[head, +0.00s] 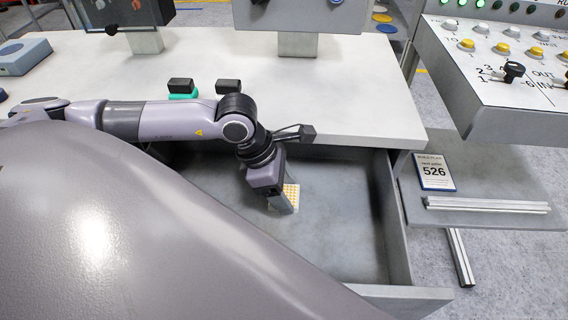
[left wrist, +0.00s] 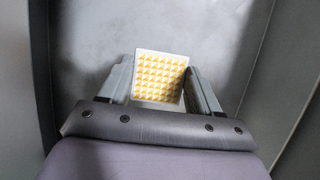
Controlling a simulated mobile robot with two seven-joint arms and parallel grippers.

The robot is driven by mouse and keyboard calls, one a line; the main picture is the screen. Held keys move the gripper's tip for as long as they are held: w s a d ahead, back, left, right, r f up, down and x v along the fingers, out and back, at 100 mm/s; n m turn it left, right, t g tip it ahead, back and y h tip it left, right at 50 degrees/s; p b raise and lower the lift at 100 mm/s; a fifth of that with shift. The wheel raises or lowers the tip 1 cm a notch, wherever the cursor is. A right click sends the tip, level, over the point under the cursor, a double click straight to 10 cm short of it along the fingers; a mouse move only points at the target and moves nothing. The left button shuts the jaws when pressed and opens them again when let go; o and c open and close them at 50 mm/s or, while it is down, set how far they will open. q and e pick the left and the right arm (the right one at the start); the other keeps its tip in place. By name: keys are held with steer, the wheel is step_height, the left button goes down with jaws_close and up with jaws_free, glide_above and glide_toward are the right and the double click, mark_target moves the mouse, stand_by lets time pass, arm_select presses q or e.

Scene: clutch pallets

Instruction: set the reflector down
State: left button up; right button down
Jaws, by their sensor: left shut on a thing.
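The reflector (head: 291,193) is a small plate with a yellow pyramid pattern and a pale rim. In the head view it is partly hidden behind my left gripper (head: 284,203), which reaches down into an open grey drawer (head: 340,240). In the left wrist view the reflector (left wrist: 160,78) sits between the two fingers of my left gripper (left wrist: 160,92), which is shut on it. The drawer floor (left wrist: 170,30) lies beyond it; I cannot tell whether the reflector touches the floor. My right gripper is not in view.
The drawer's side wall (head: 392,220) stands right of the gripper. The white tabletop (head: 340,100) overhangs the drawer's back. Two dark-topped blocks lie on the table. A control panel (head: 510,75) and a sign reading 526 (head: 434,172) are at right. The drawer floor around the gripper is bare.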

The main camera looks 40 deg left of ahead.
arm_select(q)
steer(key=shift+f, duration=3.1)
steer(key=o, duration=1)
steer(key=shift+o, duration=0.2)
steer(key=shift+a+r, duration=0.1)
steer(key=shift+r, duration=0.3)
steer(key=v, duration=1.1)
steer(key=shift+r, duration=0.25)
steer(key=shift+s, duration=0.1)
